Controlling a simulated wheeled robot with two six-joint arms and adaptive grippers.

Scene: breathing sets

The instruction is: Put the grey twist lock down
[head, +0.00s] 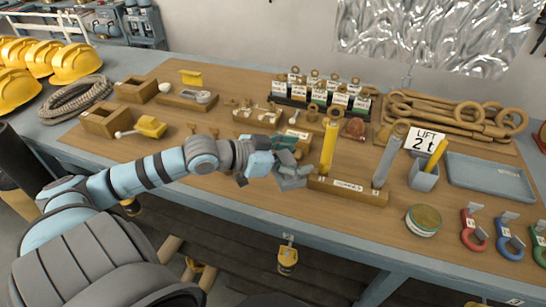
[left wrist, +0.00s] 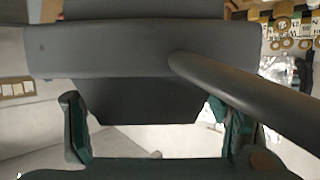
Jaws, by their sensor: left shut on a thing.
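My left gripper (head: 288,168) reaches in from the left over the front part of the bench. It is shut on the grey twist lock (head: 293,181), which shows as a small grey piece at the fingertips. In the left wrist view the twist lock (left wrist: 140,50) is a large dark grey body with a slanting bar, close to the camera, between the teal-backed fingers (left wrist: 150,130). It is just left of a wooden block (head: 347,190) that holds an upright yellow tool (head: 328,147) and a grey tool (head: 387,160). I cannot tell whether the lock touches the bench. My right gripper is not in view.
A grey cup (head: 423,177), a round tin (head: 423,220), a blue-grey tray (head: 490,178) and coloured shackles (head: 473,232) lie to the right. Labelled bottles (head: 318,94) stand behind.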

